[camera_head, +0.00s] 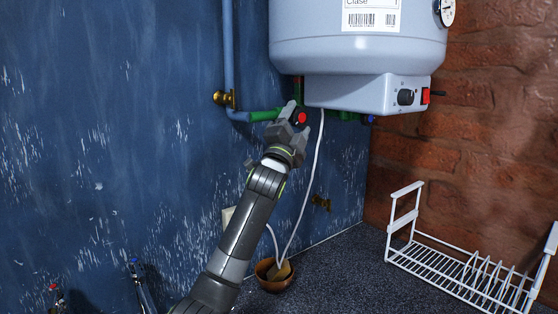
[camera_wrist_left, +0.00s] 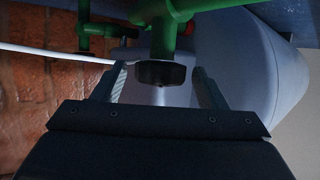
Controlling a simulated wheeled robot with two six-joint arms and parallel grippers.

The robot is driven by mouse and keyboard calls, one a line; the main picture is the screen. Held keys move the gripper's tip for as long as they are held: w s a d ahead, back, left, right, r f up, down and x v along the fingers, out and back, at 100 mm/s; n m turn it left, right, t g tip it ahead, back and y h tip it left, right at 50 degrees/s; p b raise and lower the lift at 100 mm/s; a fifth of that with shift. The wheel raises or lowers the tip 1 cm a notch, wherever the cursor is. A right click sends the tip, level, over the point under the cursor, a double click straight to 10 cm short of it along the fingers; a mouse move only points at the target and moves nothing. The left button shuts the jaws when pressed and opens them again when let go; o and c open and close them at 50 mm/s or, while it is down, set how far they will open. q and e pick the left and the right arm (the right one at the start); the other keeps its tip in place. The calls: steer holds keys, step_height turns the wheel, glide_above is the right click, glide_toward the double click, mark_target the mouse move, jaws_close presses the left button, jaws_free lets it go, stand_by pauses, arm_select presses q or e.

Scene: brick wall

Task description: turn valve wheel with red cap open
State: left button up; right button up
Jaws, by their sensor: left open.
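The valve wheel with the red cap (camera_head: 301,118) sits on the green piping below the water heater. In the head view my left gripper (camera_head: 294,117) is at the wheel and partly hides it. In the left wrist view a dark valve wheel (camera_wrist_left: 160,74) hangs from a thick green pipe (camera_wrist_left: 160,40). It lies between the two spread fingers of my left gripper (camera_wrist_left: 162,84), with a gap visible on both sides. The red cap cannot be made out clearly there. My right gripper is not in view.
The grey water heater (camera_head: 345,55) hangs just above. A blue pipe (camera_head: 229,60) with a brass fitting (camera_head: 222,98) runs left of the valve. A white cable (camera_head: 314,170) drops to a brown bowl (camera_head: 272,283) on the counter. A white dish rack (camera_head: 455,262) stands at right.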

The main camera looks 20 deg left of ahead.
arm_select(q)
steer(key=b+v, duration=0.4)
steer(key=v, duration=1.1)
steer(key=shift+f+b, duration=0.25)
steer(key=shift+b, duration=0.05)
steer(key=shift+s, duration=0.1)
